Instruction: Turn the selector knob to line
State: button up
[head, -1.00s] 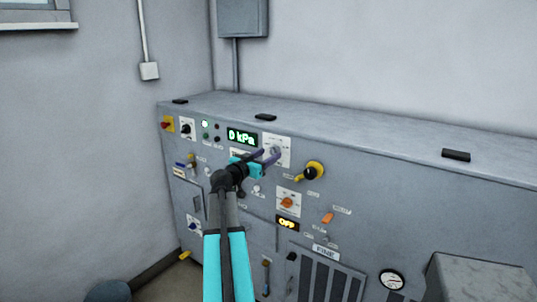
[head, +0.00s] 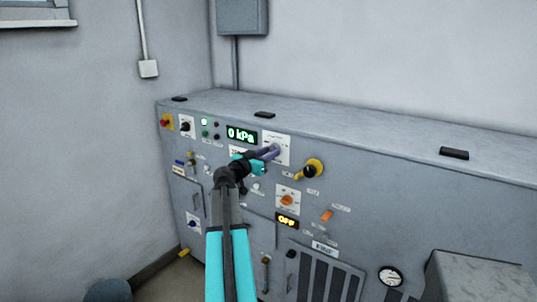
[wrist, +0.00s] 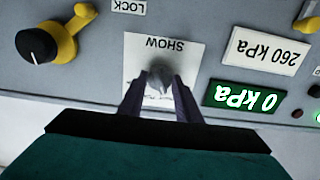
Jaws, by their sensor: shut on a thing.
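The selector knob (wrist: 159,78) is grey and sits on a white plate marked SHOW, upside down in the wrist view. Its smaller position marks are partly covered and I cannot read them, so I cannot tell which one it points to. My gripper (wrist: 160,97) has its two purple fingers on either side of the knob, shut on it. In the head view my gripper (head: 274,151) reaches the white plate (head: 282,138) right of the green 0 kPa display (head: 241,135), and its fingers mostly hide the knob.
A black knob with a yellow guard (head: 311,170) is to the right, with an orange knob (head: 287,201) and an OFF display (head: 286,222) below. A 260 kPa label (wrist: 264,50) is near the display. A grey box (head: 475,278) stands at the lower right.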

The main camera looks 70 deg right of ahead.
jog(key=shift+d+r+n+b, duration=0.15)
jog(key=shift+d+n+b, duration=0.15)
jog(key=shift+d, duration=0.1)
jog(key=shift+n+b, duration=0.3)
jog(key=shift+b, duration=0.1)
jog(key=n+b, duration=0.3)
jog(key=n, duration=0.4)
jog(key=shift+n+b, duration=0.35)
jog(key=shift+n, duration=0.05)
jog(key=o, duration=1.1)
jog(key=shift+d, duration=0.1)
jog(key=shift+c, duration=0.2)
